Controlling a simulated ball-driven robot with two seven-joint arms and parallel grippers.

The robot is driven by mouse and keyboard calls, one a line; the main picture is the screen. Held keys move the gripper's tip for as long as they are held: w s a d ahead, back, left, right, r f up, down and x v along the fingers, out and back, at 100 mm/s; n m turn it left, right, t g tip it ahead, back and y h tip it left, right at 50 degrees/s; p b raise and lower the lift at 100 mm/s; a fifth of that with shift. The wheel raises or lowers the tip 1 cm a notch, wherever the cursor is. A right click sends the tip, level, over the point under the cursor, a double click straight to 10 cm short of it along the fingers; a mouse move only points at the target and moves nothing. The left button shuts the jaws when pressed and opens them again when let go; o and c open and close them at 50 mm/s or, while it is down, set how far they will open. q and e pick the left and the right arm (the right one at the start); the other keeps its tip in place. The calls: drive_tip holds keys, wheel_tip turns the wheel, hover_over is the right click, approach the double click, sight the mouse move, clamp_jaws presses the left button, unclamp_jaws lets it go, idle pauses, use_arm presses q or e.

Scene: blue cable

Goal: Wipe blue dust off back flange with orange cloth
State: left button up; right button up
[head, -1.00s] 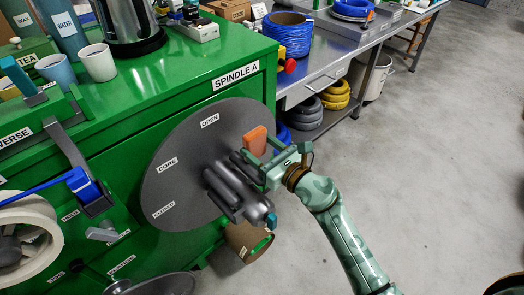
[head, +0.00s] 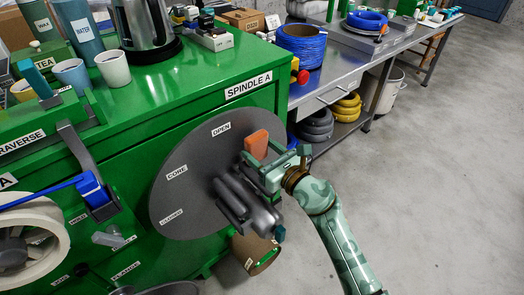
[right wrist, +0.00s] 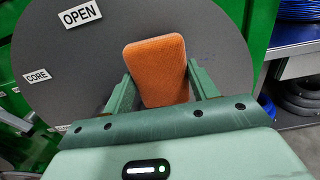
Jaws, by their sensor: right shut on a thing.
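The orange cloth (head: 257,144) is a folded pad; it also shows in the right wrist view (right wrist: 158,72). My right gripper (head: 262,160) is shut on it, with one finger on each side of the pad (right wrist: 158,95). The pad is in front of the large grey round flange (head: 185,205) on the green cabinet, near its right side. I cannot tell whether the pad touches the flange face. The flange carries labels OPEN, CORE and CLOSED and a dark grey hub (head: 245,205). My left gripper is not in view.
The green cabinet (head: 215,75) has a kettle (head: 145,30) and cups (head: 112,68) on top. A blue cable spool (head: 300,45) stands on the steel bench at the right. A cardboard tube (head: 258,255) is below the flange. The floor at the right is clear.

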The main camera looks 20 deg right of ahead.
drive_tip(key=shift+w, duration=0.15)
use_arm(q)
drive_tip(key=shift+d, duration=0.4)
use_arm(e)
drive_tip(key=shift+w+a, duration=0.1)
drive_tip(key=shift+w, duration=0.05)
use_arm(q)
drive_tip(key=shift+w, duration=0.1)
use_arm(e)
drive_tip(key=shift+w, duration=0.1)
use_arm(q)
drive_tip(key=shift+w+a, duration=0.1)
use_arm(e)
drive_tip(key=shift+w, duration=0.1)
drive_tip(key=shift+w+a, duration=0.2)
drive_tip(key=shift+w, duration=0.1)
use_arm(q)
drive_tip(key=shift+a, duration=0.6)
use_arm(e)
drive_tip(key=shift+w, duration=0.1)
